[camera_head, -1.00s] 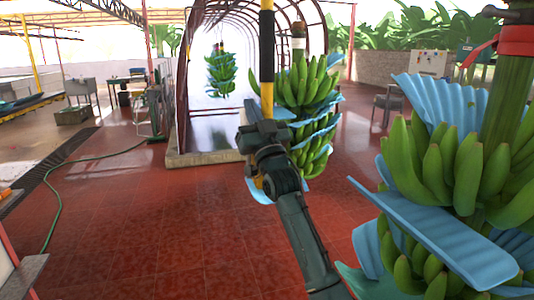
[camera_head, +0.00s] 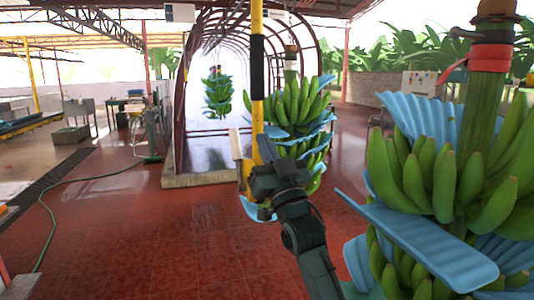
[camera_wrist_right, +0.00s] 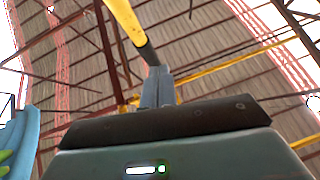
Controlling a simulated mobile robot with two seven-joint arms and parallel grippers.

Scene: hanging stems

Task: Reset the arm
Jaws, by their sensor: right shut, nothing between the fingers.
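My right arm comes in from the bottom of the head view, and its dark gripper (camera_head: 268,176) is beside the lower part of a yellow-and-black pole (camera_head: 257,75). In the right wrist view its grey fingers (camera_wrist_right: 158,88) are together with nothing between them. The pole (camera_wrist_right: 127,22) rises behind them there; I cannot tell whether they touch. The jaws are small and partly hidden in the head view. My left gripper is not in view.
A large green banana bunch (camera_head: 430,175) with blue sheets (camera_head: 420,235) hangs close at the right. Another bunch (camera_head: 298,100) hangs just behind my right gripper. A far bunch (camera_head: 217,92) hangs by the arched tunnel. Red tiled floor (camera_head: 150,220) is open at left.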

